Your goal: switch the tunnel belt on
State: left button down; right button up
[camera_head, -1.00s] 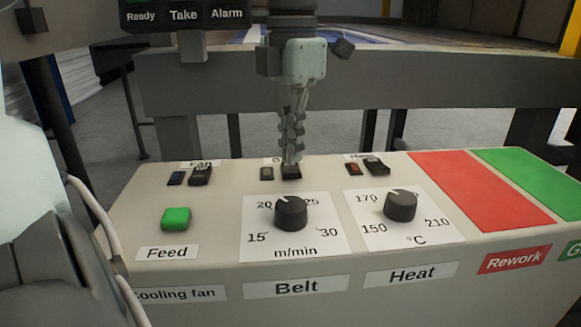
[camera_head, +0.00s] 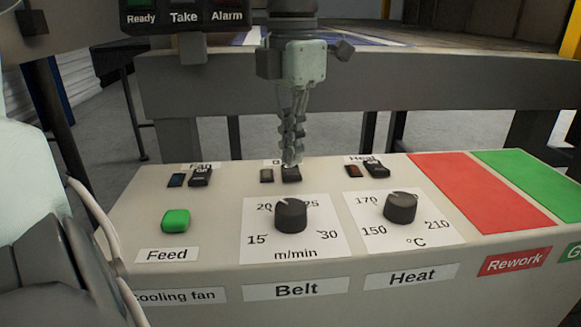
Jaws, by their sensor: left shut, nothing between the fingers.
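The belt switch (camera_head: 291,174) is a small black rocker on the light control panel, above the belt dial (camera_head: 291,215). A small dark indicator (camera_head: 267,176) sits just left of it and looks unlit. My left gripper (camera_head: 291,163) points straight down with its fingers shut and empty. Its fingertips are at the far edge of the belt switch; I cannot tell whether they touch it. The fingers partly hide the small label behind the switch. My right gripper is not in view.
The fan switch (camera_head: 201,176) is left of the belt switch and the heat switch (camera_head: 375,168) is right. A green Feed button (camera_head: 176,219) and a heat dial (camera_head: 400,207) sit nearer. Red (camera_head: 467,192) and green (camera_head: 532,181) areas lie right. A grey beam (camera_head: 400,80) runs behind.

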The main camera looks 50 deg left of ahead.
aim_at(292, 173)
pick_arm(q)
jog(key=shift+f+b, duration=0.9)
jog(key=shift+f, duration=0.2)
dwell(0.6)
jog(key=shift+r, duration=0.2)
notch_tip(292, 173, up, 5)
jog(key=p, duration=0.3)
jog(key=shift+f+p, duration=0.2)
jog(key=shift+p, duration=0.15)
jog(key=shift+r, duration=1.05)
